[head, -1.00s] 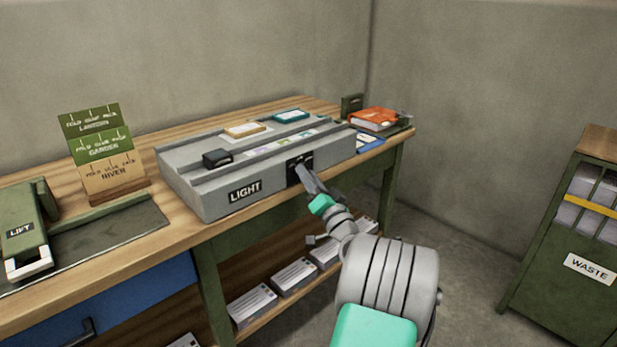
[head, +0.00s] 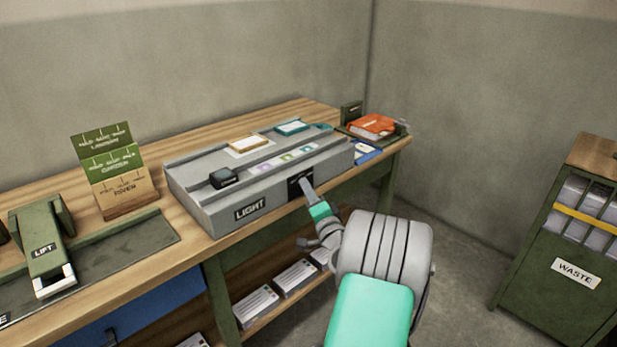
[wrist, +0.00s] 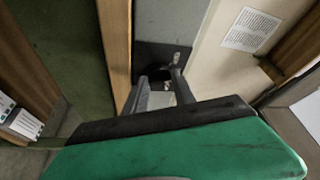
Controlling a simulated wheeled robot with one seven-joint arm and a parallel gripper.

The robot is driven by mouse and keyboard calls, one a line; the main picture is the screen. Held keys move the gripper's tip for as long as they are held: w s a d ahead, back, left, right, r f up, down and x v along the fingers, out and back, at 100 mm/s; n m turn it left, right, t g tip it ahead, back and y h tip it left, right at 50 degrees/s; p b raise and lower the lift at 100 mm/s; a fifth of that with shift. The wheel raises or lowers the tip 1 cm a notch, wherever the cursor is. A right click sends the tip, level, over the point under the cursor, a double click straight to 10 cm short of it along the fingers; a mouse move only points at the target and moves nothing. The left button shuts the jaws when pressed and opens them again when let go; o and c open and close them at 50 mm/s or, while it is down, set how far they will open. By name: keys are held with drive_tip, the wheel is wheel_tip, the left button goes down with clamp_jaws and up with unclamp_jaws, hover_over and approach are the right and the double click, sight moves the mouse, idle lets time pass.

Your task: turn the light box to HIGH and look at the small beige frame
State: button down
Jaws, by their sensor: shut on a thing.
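The grey light box (head: 205,213) with its LIGHT label stands on the workbench in the head view. A dark control panel (head: 293,190) is on its front face; its markings are too small to read. My gripper (head: 305,187) is at this panel, its fingers shut on a small dark knob, which they largely hide. In the wrist view my gripper (wrist: 163,88) reaches to the dark panel (wrist: 150,58), around a black part. A small beige frame (head: 248,143) lies on top of the light box, left of a teal frame (head: 292,128).
A black block (head: 224,178) sits on the light box's front ledge. An orange book (head: 372,126) and a blue item (head: 366,151) lie to its right. A WASTE cabinet (head: 545,258) stands at right.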

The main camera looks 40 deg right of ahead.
drive_tip(key=shift+d+r+m+g+y+p, duration=0.15)
drive_tip(key=shift+m+g+y+p, duration=0.5)
drive_tip(key=shift+m+p, duration=2.1)
drive_tip(key=shift+a+r+m+g+y+p, duration=0.3)
drive_tip(key=shift+m+g+p, duration=0.8)
drive_tip(key=shift+p, duration=2.9)
drive_tip(key=shift+d+r+m+g+y+p, duration=0.1)
drive_tip(key=shift+d+m+g+y+p, duration=0.3)
drive_tip(key=shift+m+p, duration=2.5)
drive_tip(key=shift+a+f+n+y+p, duration=0.15)
drive_tip(key=shift+n+y+p, duration=0.1)
drive_tip(key=shift+n+p, duration=0.25)
drive_tip(key=c, duration=1)
unclamp_jaws()
drive_tip(key=shift+c, duration=0.2)
drive_tip(key=v, duration=0.7)
drive_tip(key=shift+s+b, duration=0.35)
